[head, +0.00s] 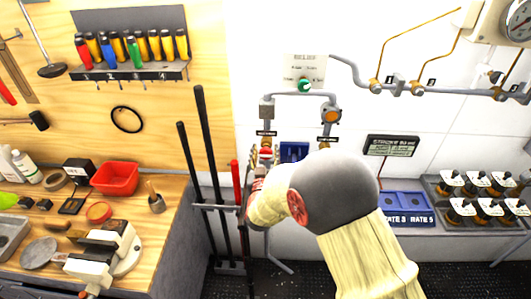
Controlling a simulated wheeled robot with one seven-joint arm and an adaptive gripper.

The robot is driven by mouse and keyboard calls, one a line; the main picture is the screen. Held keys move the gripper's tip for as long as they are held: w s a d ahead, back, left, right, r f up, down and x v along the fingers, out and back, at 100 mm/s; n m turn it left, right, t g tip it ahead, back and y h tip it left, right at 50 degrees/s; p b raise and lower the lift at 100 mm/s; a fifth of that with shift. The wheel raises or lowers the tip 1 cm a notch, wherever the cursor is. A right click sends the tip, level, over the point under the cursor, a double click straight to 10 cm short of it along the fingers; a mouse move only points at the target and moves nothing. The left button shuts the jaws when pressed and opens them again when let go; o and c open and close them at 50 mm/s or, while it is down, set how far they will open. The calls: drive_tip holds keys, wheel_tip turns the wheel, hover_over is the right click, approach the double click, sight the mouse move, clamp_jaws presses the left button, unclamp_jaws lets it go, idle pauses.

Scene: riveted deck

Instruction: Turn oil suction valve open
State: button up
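A grey pipe assembly is on the white wall above my arm, with a green round knob (305,87) at the top and an orange-faced fitting (331,116) on the right branch. A small red-and-white part (266,152) shows below the left branch's dark label. The labels are too small to read, so I cannot tell which part is the oil suction valve. My gripper (254,176) is at the lower end of the left branch, largely hidden by my own arm. Its fingers are not clear, and contact with a valve cannot be told.
Dark upright bars (207,150) and a red bar stand just left of my gripper. A wooden workbench (165,222) with a red bin (115,178) and tools is at left. Blue trays (405,203) and a rack of labelled jars (470,195) are at right.

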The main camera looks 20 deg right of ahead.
drive_tip(key=c, duration=0.9)
drive_tip(key=shift+n, duration=0.4)
drive_tip(key=shift+c, duration=0.2)
drive_tip(key=n, duration=0.3)
drive_tip(key=shift+a+n+p, duration=0.1)
drive_tip(key=shift+n+p, duration=0.2)
drive_tip(key=shift+p, duration=0.1)
drive_tip(key=n+p, duration=0.1)
drive_tip(key=n, duration=0.3)
drive_tip(key=shift+f+n, duration=0.1)
drive_tip(key=shift+n, duration=0.2)
drive_tip(key=n+p, duration=0.2)
drive_tip(key=n, duration=0.3)
drive_tip(key=shift+a, duration=0.1)
drive_tip(key=shift+f+n+p, duration=0.15)
drive_tip(key=shift+n+p, duration=0.45)
drive_tip(key=shift+n, duration=1.4)
drive_tip(key=o, duration=1.2)
